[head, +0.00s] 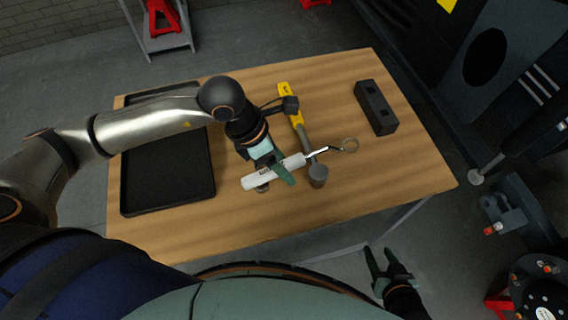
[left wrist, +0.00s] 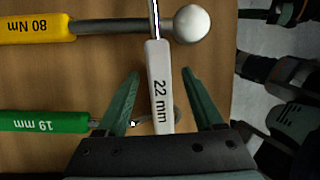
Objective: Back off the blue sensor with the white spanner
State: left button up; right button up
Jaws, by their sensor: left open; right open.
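The white spanner (head: 250,182) lies over the wooden table, its ring end (head: 349,145) pointing right in the head view. In the left wrist view its white handle (left wrist: 158,85) is marked 22 mm. My left gripper (head: 285,173) is over the handle. In the left wrist view the open fingers of my left gripper (left wrist: 160,72) stand on either side of the handle, with gaps on both sides. My right gripper (head: 390,262) is open and empty, off the table's front right edge. I cannot make out the blue sensor.
A yellow-handled 80 Nm tool (head: 287,98) and a green 19 mm spanner (left wrist: 40,122) lie close by. A black tray (head: 170,205) is at the left of the wooden table (head: 230,236), a black block (head: 375,107) at the right. Dark machinery (head: 510,205) stands beyond the right edge.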

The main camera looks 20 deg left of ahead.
pick_arm(q)
jog(key=shift+c, duration=0.4)
grip_shut()
dwell(1.0)
